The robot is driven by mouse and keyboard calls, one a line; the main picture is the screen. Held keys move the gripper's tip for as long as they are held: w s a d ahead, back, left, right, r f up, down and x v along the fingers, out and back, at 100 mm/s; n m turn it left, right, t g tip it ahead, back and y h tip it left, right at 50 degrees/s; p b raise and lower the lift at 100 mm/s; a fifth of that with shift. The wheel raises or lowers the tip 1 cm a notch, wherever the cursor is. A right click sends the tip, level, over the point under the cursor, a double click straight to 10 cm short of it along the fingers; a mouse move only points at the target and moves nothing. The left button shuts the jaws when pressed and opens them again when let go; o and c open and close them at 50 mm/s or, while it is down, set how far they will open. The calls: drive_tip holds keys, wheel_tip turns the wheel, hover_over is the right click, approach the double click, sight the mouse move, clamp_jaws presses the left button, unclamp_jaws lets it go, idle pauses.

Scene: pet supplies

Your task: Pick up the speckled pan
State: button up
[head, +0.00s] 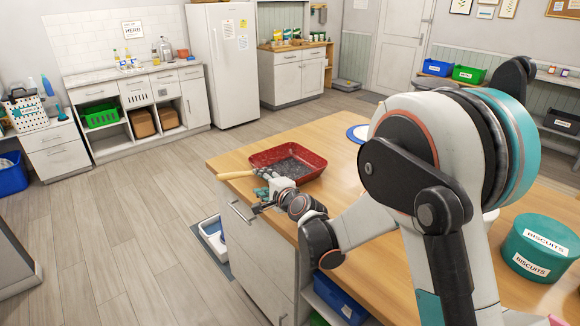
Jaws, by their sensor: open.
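The speckled pan (313,159) sits on the wooden table near its far left corner. It has a red rim and a dark grey speckled inside. A pale wooden handle (236,175) sticks out to the left, over the table's edge area. My gripper (263,182) is open at the near side of the pan, close by the inner end of the handle. It hides part of the pan's near left side. I cannot tell whether the fingers touch the handle or the pan.
A blue-rimmed plate (357,133) stands right of the pan, partly behind my arm. A teal biscuit tin (541,248) is at the right on the table (360,200). Below the table's left edge, a white and blue tray (213,236) is on the floor. The floor at left is clear.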

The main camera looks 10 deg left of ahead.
sight(243, 176)
drive_tip(key=x, duration=0.3)
drive_tip(key=f+b+x, duration=0.1)
drive_tip(key=x, duration=0.3)
drive_tip(key=s+b+x, duration=0.1)
drive_tip(key=x, duration=0.2)
drive_tip(key=shift+w+a+f, duration=0.1)
drive_tip(key=shift+a+f, duration=0.2)
drive_tip(key=shift+a, duration=0.25)
drive_tip(key=b+x, duration=0.1)
drive_tip(key=x, duration=0.3)
drive_tip(key=shift+f+b, duration=0.15)
drive_tip(key=shift+b, duration=0.25)
drive_tip(key=shift+w+a, duration=0.35)
drive_tip(key=shift+w, duration=0.1)
clamp_jaws()
